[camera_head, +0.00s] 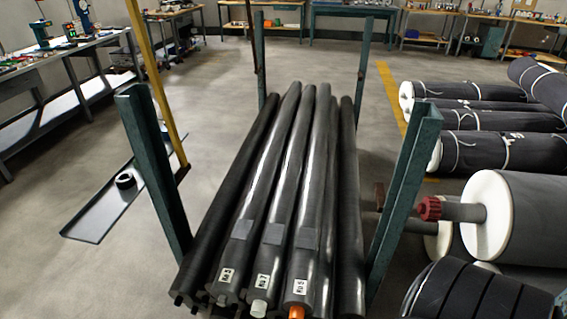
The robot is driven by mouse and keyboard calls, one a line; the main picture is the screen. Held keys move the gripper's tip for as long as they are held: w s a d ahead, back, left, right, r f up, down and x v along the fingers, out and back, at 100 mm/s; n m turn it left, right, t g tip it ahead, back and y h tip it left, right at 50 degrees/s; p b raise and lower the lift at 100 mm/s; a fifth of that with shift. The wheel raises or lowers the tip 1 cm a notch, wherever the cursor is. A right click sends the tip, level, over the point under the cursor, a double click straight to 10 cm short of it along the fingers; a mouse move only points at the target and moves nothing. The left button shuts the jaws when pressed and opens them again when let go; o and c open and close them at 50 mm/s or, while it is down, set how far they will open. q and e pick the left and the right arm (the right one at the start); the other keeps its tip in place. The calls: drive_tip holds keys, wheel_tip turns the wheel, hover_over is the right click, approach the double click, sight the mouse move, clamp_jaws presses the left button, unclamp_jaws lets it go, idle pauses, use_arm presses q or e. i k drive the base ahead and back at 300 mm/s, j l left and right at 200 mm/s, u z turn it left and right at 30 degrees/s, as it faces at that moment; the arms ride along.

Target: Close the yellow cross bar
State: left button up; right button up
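The yellow cross bar (158,75) stands nearly upright at the left, leaning a little to the left at its top. Its upper end runs out of the top of the picture. Its lower end sits by a dark rusty piece beside the left front teal post (155,165). The right front teal post (403,190) stands across the rack, with a rusty bracket (379,196) on its left side. The bar is apart from the right post. Neither of my grippers shows in the head view.
Several long dark rolls (270,190) lie between the posts, some with white number labels. Large grey rolls (525,215) crowd the right, one with a red-tipped shaft (430,208). A dark tray (95,212) lies on the floor at left. Workbenches (70,72) line the back and left.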

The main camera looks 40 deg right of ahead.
sight(133, 11)
drive_tip(key=z, duration=1.1)
drive_tip(key=i+j+z, duration=0.15)
drive_tip(key=j+z, duration=0.3)
drive_tip(key=j, duration=0.2)
drive_tip(key=i+j+z, duration=0.1)
drive_tip(key=j+z, duration=0.35)
drive_tip(key=j, duration=0.25)
drive_tip(key=j+z, duration=0.1)
drive_tip(key=j, duration=1.25)
drive_tip(key=k+j+z, duration=0.15)
drive_tip(key=j, duration=1.25)
drive_tip(key=i, duration=0.05)
